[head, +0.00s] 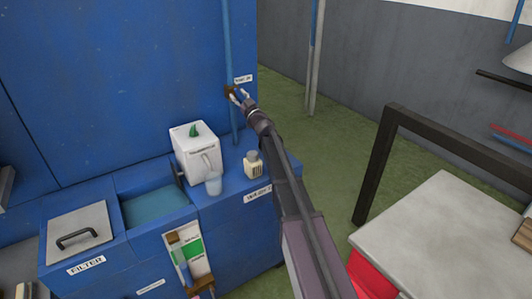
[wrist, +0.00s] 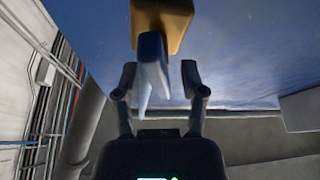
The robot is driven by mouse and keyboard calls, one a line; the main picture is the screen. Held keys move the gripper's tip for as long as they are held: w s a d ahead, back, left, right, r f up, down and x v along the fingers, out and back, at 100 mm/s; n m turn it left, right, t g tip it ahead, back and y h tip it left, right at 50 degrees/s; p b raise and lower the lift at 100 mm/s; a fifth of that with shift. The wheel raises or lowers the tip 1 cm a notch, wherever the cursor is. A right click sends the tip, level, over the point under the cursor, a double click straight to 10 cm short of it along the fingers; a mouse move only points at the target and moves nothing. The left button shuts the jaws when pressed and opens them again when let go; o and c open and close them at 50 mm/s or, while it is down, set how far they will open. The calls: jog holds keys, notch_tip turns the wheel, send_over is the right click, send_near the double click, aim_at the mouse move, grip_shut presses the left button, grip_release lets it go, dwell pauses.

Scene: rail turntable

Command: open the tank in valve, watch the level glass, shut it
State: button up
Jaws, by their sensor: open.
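The tank in valve (head: 229,90) is a small brass body on the vertical blue pipe, beside a white label (head: 243,79). In the wrist view its brass body (wrist: 163,22) is at the top, with a blue lever (wrist: 152,62) pointing toward me. My gripper (head: 238,97) is at the valve, open; in the wrist view its fingers (wrist: 160,78) stand on either side of the lever, with gaps showing. The level glass (head: 181,266) is a narrow tube with blue in its lower part, on a white plate with a green band (head: 194,247). Its exact level is too small to read.
A white jug-like box (head: 196,160), a clear cup (head: 213,184) and a small labelled bottle (head: 253,165) stand on the blue ledge below my arm. An open water basin (head: 155,203) and a filter lid (head: 78,230) are left. A grey-topped table (head: 440,235) is right.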

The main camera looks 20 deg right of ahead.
jog(key=m+h, duration=0.1)
jog(key=m, duration=0.2)
jog(key=shift+t+h, duration=0.4)
jog(key=shift+s+d+f+m+g+h+p, duration=1.15)
jog(key=shift+s+d+f+m+g+h, duration=1.65)
jog(key=shift+s+h, duration=2.4)
jog(key=s+f+g+p, duration=0.2)
jog(key=s+f+g, duration=0.2)
jog(key=s, duration=0.4)
jog(key=s+f+g+p, duration=0.2)
jog(key=s+f+g, duration=0.2)
jog(key=s, duration=0.4)
jog(key=shift+s+f+m+y, duration=0.4)
jog(key=shift+f, duration=0.15)
